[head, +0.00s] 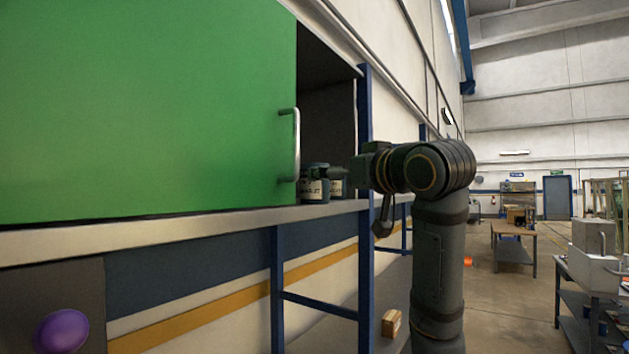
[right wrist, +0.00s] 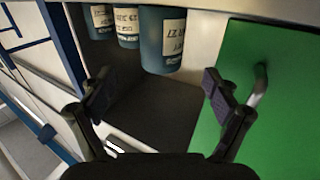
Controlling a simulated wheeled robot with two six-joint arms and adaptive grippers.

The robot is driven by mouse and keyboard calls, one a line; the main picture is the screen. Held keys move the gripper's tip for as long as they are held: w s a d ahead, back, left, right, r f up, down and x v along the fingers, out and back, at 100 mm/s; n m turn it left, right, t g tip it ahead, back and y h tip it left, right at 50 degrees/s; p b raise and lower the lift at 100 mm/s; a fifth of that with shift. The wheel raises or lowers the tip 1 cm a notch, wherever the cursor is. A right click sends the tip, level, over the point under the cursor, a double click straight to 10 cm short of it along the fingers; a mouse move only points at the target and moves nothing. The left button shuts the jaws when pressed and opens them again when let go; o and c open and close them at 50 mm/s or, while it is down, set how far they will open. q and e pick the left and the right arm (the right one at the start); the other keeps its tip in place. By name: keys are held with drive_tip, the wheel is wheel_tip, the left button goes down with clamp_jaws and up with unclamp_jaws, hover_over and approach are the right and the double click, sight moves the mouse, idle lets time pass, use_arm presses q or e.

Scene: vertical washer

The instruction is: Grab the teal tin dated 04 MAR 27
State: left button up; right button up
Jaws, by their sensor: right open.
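Several teal tins with pale labels stand on a shelf inside the opening beside a green panel. In the right wrist view they appear upside down: a nearest tin (right wrist: 162,42), a middle tin (right wrist: 128,26) and a farther tin (right wrist: 102,22). The nearest label seems to end in 27, but no full date is legible. In the head view, two tins show: a left tin (head: 316,190) and a right tin (head: 338,188). My right gripper (right wrist: 158,88) is open and empty, its fingers spread short of the nearest tin. My left gripper is not in view.
The green panel (head: 150,110) with a metal handle (head: 291,145) covers the opening's left side, close to my right gripper's finger in the wrist view. A blue post (head: 364,120) bounds the right side. A pale ledge (head: 150,233) runs along the front.

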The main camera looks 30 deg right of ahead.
drive_tip(key=w, duration=0.3)
drive_tip(key=p, duration=0.4)
hover_over(320, 204)
drive_tip(key=shift+w+d+r, duration=0.25)
drive_tip(key=shift+w+d, duration=0.1)
drive_tip(key=shift+w, duration=0.1)
drive_tip(key=shift+w+f, duration=0.25)
drive_tip(key=shift+w, duration=0.85)
drive_tip(key=shift+w+d+f, duration=0.1)
drive_tip(key=shift+w, duration=0.05)
drive_tip(key=shift+s, duration=0.2)
drive_tip(key=c, duration=0.7)
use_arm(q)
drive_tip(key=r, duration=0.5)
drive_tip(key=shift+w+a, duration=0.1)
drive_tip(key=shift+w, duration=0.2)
use_arm(e)
drive_tip(key=c, duration=0.7)
